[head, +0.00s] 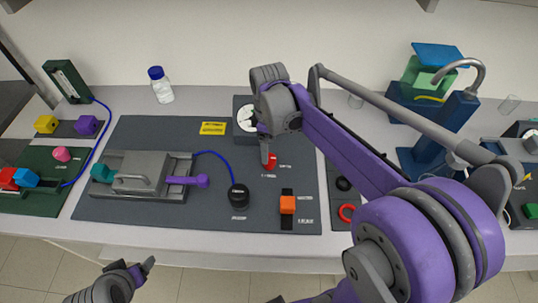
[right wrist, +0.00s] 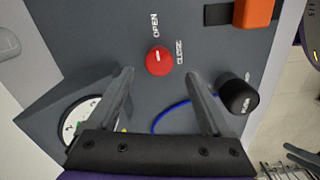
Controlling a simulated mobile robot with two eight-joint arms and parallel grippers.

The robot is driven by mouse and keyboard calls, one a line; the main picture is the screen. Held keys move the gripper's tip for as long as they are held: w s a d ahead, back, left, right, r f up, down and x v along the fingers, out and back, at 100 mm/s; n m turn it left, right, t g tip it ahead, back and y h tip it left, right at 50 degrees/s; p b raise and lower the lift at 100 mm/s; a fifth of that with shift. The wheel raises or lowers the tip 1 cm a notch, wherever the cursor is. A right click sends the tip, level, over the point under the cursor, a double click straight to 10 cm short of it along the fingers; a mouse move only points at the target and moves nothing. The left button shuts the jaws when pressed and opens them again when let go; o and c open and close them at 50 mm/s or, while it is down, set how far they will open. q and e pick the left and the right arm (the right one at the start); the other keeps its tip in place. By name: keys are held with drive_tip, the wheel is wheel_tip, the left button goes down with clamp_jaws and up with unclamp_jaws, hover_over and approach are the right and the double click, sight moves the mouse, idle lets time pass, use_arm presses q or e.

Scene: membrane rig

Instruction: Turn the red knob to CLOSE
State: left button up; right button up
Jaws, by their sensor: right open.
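The red knob (right wrist: 158,61) sits on the dark panel in the right wrist view, with a small pale mark on its face. The label OPEN (right wrist: 155,25) is above it and the label CLOSE (right wrist: 179,52) is to its right; I cannot tell exactly where the mark points. My right gripper (right wrist: 160,80) is open, its two fingers apart, with the knob just beyond the tips and between their lines. In the head view the right gripper (head: 265,154) is over the knob (head: 271,162) and partly hides it. My left gripper (head: 147,265) is at the bottom left, away from the panel.
A round gauge (head: 245,118) stands behind the knob. A black knob (head: 239,195) with a blue cable and an orange switch (head: 288,204) lie in front. A grey clamp plate (head: 140,186) is at left.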

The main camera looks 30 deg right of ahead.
wheel_tip(320, 180, down, 5)
drive_tip(key=shift+f, duration=0.1)
idle(0.3)
clamp_jaws()
